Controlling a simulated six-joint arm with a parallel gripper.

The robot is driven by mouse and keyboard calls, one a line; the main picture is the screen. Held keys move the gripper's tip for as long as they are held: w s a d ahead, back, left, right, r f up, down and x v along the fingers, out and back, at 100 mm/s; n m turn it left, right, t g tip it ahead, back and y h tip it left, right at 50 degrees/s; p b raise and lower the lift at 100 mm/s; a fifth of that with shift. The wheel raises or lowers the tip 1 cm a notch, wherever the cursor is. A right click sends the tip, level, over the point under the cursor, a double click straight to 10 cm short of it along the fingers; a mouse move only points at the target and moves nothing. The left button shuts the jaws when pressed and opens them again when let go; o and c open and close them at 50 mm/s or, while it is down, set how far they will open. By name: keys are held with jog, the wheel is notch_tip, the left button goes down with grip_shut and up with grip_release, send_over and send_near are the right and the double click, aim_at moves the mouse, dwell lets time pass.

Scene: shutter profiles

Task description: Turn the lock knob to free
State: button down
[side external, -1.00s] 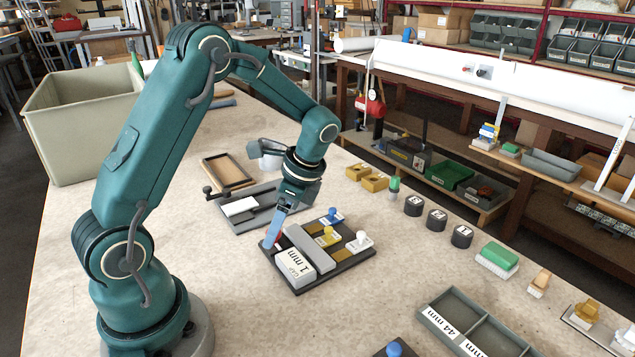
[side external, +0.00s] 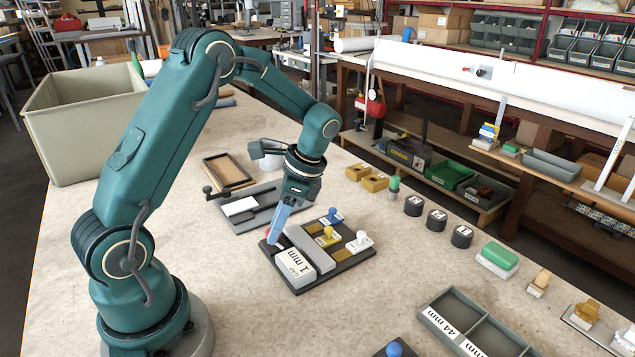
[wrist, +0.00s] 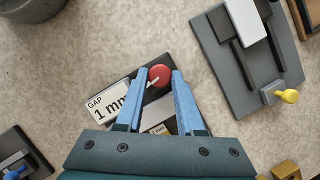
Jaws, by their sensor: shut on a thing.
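The lock knob is a round red knob (wrist: 159,75) with a pale pointer mark, at the end of the dark fixture plate (side external: 345,268). My gripper (side external: 273,238) reaches down to that end of the plate, its blue fingers hiding the knob in the side external view. In the wrist view the fingertips of my gripper (wrist: 160,73) stand on either side of the red knob, shut on it. A white block labelled "GAP 1 mm" (side external: 295,268) sits on the plate beside a long grey bar (side external: 309,248).
Blue (side external: 333,214), yellow (side external: 327,233) and white (side external: 361,240) knobbed pieces stand on the same plate. A grey fixture (side external: 250,208) with a white block lies behind. Black labelled cylinders (side external: 437,220) and a grey tray (side external: 450,310) are to the right.

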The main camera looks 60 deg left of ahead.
jog(key=n, duration=0.2)
jog(key=n+h, duration=0.1)
jog(key=n, duration=0.1)
jog(key=shift+w+a+n+g+h, duration=0.1)
jog(key=shift+a+n+g+h, duration=0.1)
jog(key=shift+n+g+h, duration=0.1)
jog(key=n+h, duration=0.1)
jog(key=n, duration=0.2)
jog(key=shift+a+n+h, duration=0.1)
jog(key=shift+n+h, duration=0.2)
jog(key=shift+n, duration=0.1)
jog(key=n, duration=0.2)
jog(key=n+h, duration=0.1)
jog(key=n, duration=0.1)
jog(key=shift+a+h, duration=0.2)
jog(key=shift+h, duration=0.1)
jog(key=shift+n+t+h, duration=0.4)
jog(key=shift+n+t, duration=0.2)
jog(key=shift+n, duration=1.1)
jog(key=c, duration=0.5)
grip_release()
jog(key=shift+a, duration=0.1)
jog(key=shift+v, duration=2.55)
